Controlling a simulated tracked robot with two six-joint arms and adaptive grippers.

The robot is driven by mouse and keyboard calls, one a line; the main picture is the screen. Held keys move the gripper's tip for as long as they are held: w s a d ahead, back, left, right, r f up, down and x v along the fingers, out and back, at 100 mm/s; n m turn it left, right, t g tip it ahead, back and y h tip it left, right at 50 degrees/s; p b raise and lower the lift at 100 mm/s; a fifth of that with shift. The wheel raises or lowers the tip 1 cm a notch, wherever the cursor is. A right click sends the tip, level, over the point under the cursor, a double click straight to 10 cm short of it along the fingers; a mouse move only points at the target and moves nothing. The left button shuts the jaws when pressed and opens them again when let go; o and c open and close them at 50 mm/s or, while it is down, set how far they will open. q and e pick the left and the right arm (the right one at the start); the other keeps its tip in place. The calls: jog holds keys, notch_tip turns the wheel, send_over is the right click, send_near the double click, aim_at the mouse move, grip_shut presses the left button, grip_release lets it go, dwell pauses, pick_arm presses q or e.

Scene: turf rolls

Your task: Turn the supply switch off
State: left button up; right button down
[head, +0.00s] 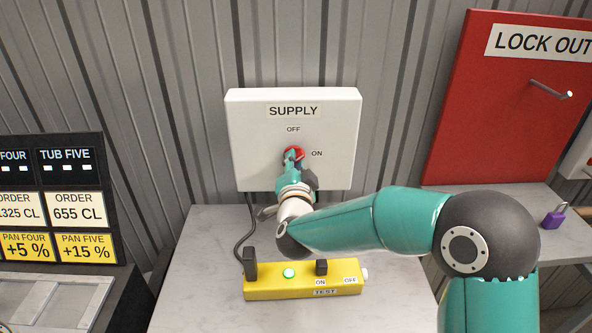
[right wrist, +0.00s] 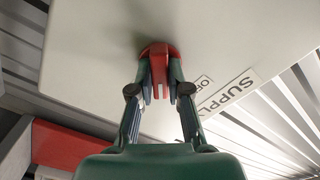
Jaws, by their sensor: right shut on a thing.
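The supply switch is a white box (head: 250,145) on the corrugated wall, labelled SUPPLY, with OFF above the knob and ON to its right. Its red knob (head: 293,151) is mostly covered by my right gripper (head: 293,163) in the head view. In the right wrist view the red knob (right wrist: 158,60) sits between the two fingers of my right gripper (right wrist: 159,75), which are shut on it. Which way the knob points is hard to tell. My left gripper is not in view.
A yellow test unit (head: 270,289) with a lit green lamp (head: 289,272) stands on the marble-topped table (head: 195,270) below. A red lock-out board (head: 480,110) with a peg and a purple padlock (head: 553,217) are at right. An order board (head: 55,200) stands at left.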

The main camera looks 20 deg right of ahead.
jog(key=shift+a+f+n, duration=0.1)
jog(key=shift+f+n, duration=0.1)
jog(key=shift+n, duration=2.35)
jog(key=shift+f+n, duration=0.2)
jog(key=shift+n, duration=2.35)
jog(key=c, duration=1.3)
grip_release()
jog(key=shift+c, duration=0.2)
jog(key=shift+o, duration=1.1)
jog(key=shift+r, duration=0.2)
jog(key=shift+s, duration=0.1)
